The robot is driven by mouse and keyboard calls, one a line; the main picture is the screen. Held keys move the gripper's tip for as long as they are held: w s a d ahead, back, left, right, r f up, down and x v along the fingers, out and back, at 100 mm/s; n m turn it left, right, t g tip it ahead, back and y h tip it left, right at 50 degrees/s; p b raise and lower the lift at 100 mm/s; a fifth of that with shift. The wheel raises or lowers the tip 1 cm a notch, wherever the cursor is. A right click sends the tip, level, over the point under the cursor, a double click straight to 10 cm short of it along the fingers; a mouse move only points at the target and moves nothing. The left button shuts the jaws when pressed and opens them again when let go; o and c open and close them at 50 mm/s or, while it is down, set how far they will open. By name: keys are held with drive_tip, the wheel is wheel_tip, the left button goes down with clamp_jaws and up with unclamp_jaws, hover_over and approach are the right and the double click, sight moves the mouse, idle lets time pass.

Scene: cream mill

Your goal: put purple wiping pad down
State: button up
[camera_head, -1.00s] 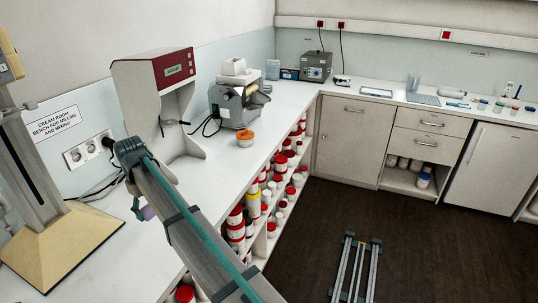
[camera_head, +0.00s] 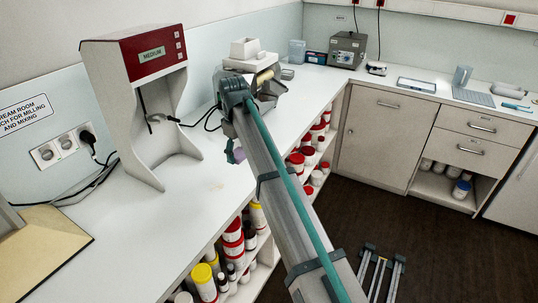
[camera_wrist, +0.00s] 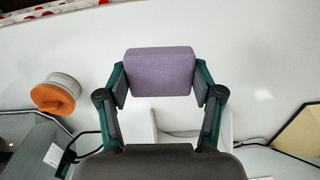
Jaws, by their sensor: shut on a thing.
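The purple wiping pad (camera_wrist: 160,72) is a soft-looking block in the wrist view, clasped between the two green-and-black fingers of my gripper (camera_wrist: 160,80). In the head view only a small purple part of the pad (camera_head: 239,155) shows beside my arm. My gripper (camera_head: 232,152) is mostly hidden there by the arm. It is over the white bench top (camera_head: 175,215), right of the red-topped mixer. I cannot tell how high the pad is above the bench.
The red-topped mixer (camera_head: 150,52) stands left. A jar with an orange lid (camera_wrist: 53,97) is left of the pad in the wrist view. A grey mill (camera_head: 262,85) stands behind my arm. Shelves of tubs (camera_head: 230,240) lie below the front edge. Bench in front of the mixer is clear.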

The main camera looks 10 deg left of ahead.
drive_tip(key=shift+w+d, duration=0.5)
drive_tip(key=shift+w+d+n, duration=0.15)
drive_tip(key=shift+w+n, duration=0.15)
drive_tip(key=shift+w+a+f, duration=0.1)
drive_tip(key=shift+w+a, duration=0.1)
drive_tip(key=shift+w, duration=0.05)
drive_tip(key=w+a+f+p, duration=0.1)
drive_tip(key=w+f, duration=0.1)
drive_tip(key=w, duration=0.1)
drive_tip(key=w+a+f+p, duration=0.1)
drive_tip(key=w+f+p, duration=0.1)
drive_tip(key=w+f, duration=0.1)
drive_tip(key=w+a+f+p, duration=0.1)
drive_tip(key=w+a+f, duration=0.1)
drive_tip(key=w, duration=0.2)
drive_tip(key=shift+w+f+p, duration=0.3)
drive_tip(key=shift+f+p, duration=0.05)
drive_tip(key=shift+w+a+f, duration=0.1)
drive_tip(key=shift+w+f, duration=0.3)
drive_tip(key=shift+f, duration=0.25)
drive_tip(key=shift+w+f+p, duration=0.15)
drive_tip(key=shift+f+p, duration=0.2)
drive_tip(key=shift+f, duration=0.6)
drive_tip(key=shift+w+f+p, duration=0.1)
drive_tip(key=shift+f+p, duration=0.25)
drive_tip(key=shift+f, duration=0.55)
drive_tip(key=shift+f, duration=0.15)
